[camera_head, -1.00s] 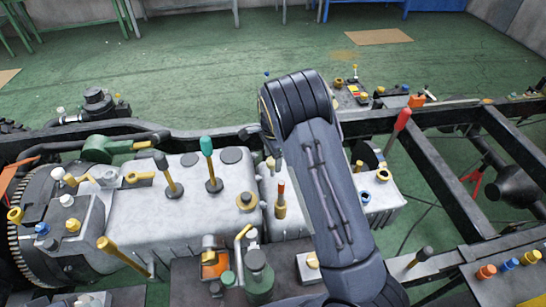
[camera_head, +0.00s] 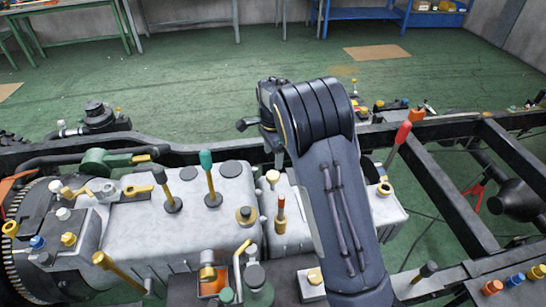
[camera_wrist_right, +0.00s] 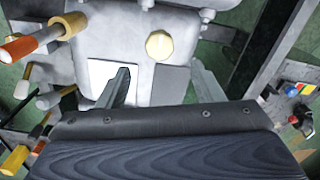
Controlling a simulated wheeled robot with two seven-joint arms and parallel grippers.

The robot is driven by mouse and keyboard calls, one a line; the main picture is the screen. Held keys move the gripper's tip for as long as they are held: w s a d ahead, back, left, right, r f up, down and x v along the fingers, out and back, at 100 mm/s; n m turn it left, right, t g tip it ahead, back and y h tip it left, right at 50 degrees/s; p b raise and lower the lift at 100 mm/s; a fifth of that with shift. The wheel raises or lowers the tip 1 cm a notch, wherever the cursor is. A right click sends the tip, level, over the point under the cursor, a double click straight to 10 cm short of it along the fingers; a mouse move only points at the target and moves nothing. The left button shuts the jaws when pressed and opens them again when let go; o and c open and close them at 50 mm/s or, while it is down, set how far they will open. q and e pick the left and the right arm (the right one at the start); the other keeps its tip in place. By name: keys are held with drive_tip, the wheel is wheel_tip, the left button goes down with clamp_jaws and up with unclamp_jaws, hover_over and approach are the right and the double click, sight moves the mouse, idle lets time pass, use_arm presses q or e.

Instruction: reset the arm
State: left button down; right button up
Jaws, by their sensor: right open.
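My right arm rises from the bottom of the head view, and its dark upper links cover part of the grey gearbox casing (camera_head: 175,238). The right gripper is mostly hidden behind these links there. In the right wrist view my right gripper (camera_wrist_right: 161,72) is open, its two grey fingers apart with nothing held between them. It is above a grey casing (camera_wrist_right: 135,30) with a yellow round cap (camera_wrist_right: 160,45) and a pale square plate (camera_wrist_right: 102,75). My left gripper is in neither view.
Upright levers with green (camera_head: 206,160), red (camera_head: 402,133) and black (camera_head: 159,175) tops stand around the arm. A black chassis rail (camera_head: 445,128) runs behind the casing. Orange and yellow handles (camera_wrist_right: 25,45) are left of the gripper. Open green floor (camera_head: 250,70) lies beyond.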

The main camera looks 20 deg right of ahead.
idle(0.3)
drive_tip(key=s+a+r+n+t+y, duration=0.15)
drive_tip(key=s+r+n, duration=0.3)
drive_tip(key=s, duration=0.45)
drive_tip(key=s+r+n+t+y, duration=0.25)
drive_tip(key=s+r, duration=0.35)
drive_tip(key=s, duration=0.3)
drive_tip(key=s+a+n, duration=0.2)
drive_tip(key=s+n, duration=0.2)
drive_tip(key=s, duration=0.3)
drive_tip(key=s+a+n+t, duration=0.1)
drive_tip(key=s+a+n, duration=0.2)
drive_tip(key=s+n, duration=0.2)
drive_tip(key=shift+s+f+t, duration=0.3)
drive_tip(key=shift+s+f, duration=0.15)
drive_tip(key=shift+s, duration=0.8)
